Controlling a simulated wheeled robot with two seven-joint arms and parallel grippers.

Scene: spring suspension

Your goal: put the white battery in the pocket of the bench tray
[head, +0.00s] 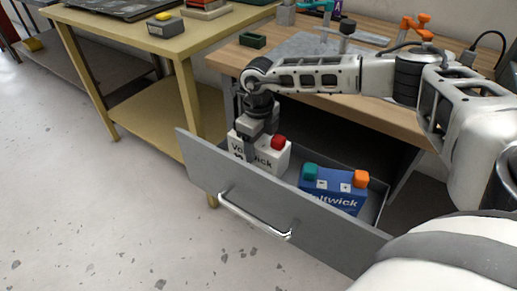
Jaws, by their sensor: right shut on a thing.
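The white battery (270,158) with black lettering and a red terminal cap stands in the left part of the open grey drawer (225,183). Its lower part is hidden behind the drawer front. My right gripper (252,143) comes down from above and is shut on the white battery, with a finger across its lettered face. I cannot tell whether the battery touches the drawer floor. The bench tray is hard to make out; a small dark green open box (253,41) lies at the left end of the wooden bench (390,88). My left gripper is out of view.
A blue battery (333,190) with teal and orange caps stands in the drawer's right part. My right arm spans the bench front. Tools, including an orange-handled one (415,28), crowd the bench back. A yellow table (130,30) stands left. The floor in front is clear.

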